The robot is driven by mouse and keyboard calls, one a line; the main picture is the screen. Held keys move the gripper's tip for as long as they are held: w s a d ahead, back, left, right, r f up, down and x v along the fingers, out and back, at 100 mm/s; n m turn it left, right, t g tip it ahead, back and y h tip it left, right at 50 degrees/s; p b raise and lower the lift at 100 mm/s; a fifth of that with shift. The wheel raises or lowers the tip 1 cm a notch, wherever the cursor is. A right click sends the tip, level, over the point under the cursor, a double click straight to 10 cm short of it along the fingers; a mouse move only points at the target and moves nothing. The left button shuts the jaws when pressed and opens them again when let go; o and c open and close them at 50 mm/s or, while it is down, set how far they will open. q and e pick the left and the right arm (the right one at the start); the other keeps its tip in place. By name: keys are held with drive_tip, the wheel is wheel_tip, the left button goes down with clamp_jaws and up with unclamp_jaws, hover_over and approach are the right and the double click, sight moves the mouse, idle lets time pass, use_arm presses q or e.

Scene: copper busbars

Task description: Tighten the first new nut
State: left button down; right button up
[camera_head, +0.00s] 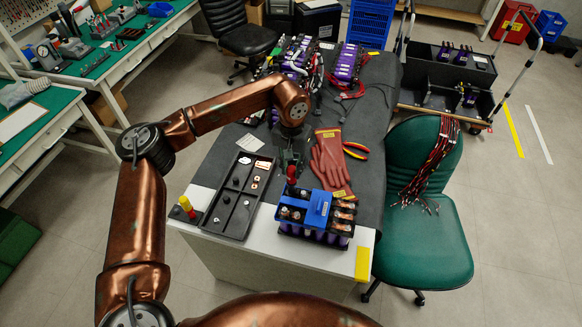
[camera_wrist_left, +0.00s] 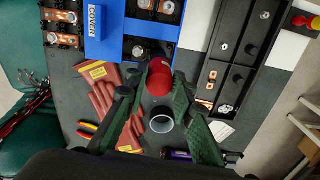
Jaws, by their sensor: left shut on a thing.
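My left gripper (camera_head: 291,158) is shut on a red-handled tool (camera_head: 292,174) with a grey end. In the left wrist view the green fingers (camera_wrist_left: 160,112) stand either side of the tool (camera_wrist_left: 159,80). The tool is over the back left part of the battery module (camera_head: 342,240); whether it touches anything there cannot be told. The module carries a blue cover (camera_head: 318,209) marked COVER (camera_wrist_left: 100,35), with copper busbars (camera_head: 343,215) exposed at its right. A nut (camera_wrist_left: 138,50) shows in an opening of the blue cover. My right gripper is not in view.
A black tray (camera_head: 222,225) with small parts lies left of the module. Red gloves (camera_head: 331,160) and red-yellow pliers (camera_head: 357,150) lie behind it. A green chair (camera_head: 425,245) is right of the table.

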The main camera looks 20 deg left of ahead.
use_arm(q)
drive_tip(key=n+p, duration=0.1)
drive_tip(key=n, duration=0.5)
drive_tip(key=n+p, duration=0.2)
drive_tip(key=n, duration=0.4)
drive_tip(key=shift+d+r+n, duration=0.1)
drive_tip(key=shift+r+n, duration=0.05)
drive_tip(key=shift+n, duration=0.15)
drive_tip(key=shift+n+p, duration=0.5)
drive_tip(key=shift+n, duration=0.7)
drive_tip(key=n+p, duration=0.1)
drive_tip(key=n, duration=0.3)
drive_tip(key=shift+w+n+p, duration=0.1)
drive_tip(key=shift+n+p, duration=0.2)
drive_tip(key=n+p, duration=0.1)
drive_tip(key=n, duration=0.1)
drive_tip(key=shift+n, duration=1.3)
